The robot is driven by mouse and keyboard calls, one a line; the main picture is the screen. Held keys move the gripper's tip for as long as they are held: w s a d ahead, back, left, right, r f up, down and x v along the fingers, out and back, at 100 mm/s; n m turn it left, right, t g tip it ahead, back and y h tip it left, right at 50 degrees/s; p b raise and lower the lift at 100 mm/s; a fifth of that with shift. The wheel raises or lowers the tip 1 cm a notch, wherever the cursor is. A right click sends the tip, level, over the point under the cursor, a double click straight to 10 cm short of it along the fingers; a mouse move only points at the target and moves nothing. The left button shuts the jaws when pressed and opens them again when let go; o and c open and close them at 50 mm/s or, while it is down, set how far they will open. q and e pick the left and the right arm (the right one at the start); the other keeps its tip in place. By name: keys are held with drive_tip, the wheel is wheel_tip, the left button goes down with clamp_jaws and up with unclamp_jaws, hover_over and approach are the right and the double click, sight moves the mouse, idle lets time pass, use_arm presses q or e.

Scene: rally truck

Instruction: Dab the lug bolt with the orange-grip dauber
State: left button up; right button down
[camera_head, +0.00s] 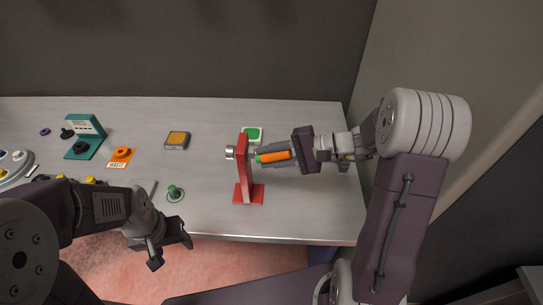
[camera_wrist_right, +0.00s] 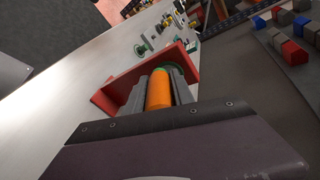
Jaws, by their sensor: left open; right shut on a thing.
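The orange-grip dauber (camera_head: 273,156) is held roughly level in my right gripper (camera_head: 280,154), which is shut on it. Its green end points left, at the upright red stand (camera_head: 243,171). In the right wrist view the dauber (camera_wrist_right: 159,92) lies between the fingers, and its green end is close to the red plate (camera_wrist_right: 117,90); I cannot tell whether they touch. A silvery bolt-like piece (camera_head: 231,152) sticks out of the left side of the stand; it may be the lug bolt. My left gripper (camera_head: 169,246) is open and empty at the table's front edge.
A green knob (camera_head: 174,193) stands left of the red stand. Behind are a yellow button box (camera_head: 177,140) and a green disc on a white base (camera_head: 253,134). A teal stand (camera_head: 85,137) and an orange piece (camera_head: 121,156) are at left. The table's right end is clear.

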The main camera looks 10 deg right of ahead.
drive_tip(key=shift+w, duration=0.3)
drive_tip(key=shift+d+b, duration=0.1)
drive_tip(key=shift+b, duration=0.65)
drive_tip(key=shift+s+a, duration=0.25)
drive_tip(key=shift+s, duration=0.1)
drive_tip(key=shift+d, duration=0.15)
drive_tip(key=shift+s+d, duration=0.25)
drive_tip(key=shift+d, duration=0.7)
drive_tip(key=shift+s+d, duration=0.3)
drive_tip(key=shift+d, duration=0.6)
drive_tip(key=shift+s+d, duration=0.25)
drive_tip(key=shift+d, duration=0.7)
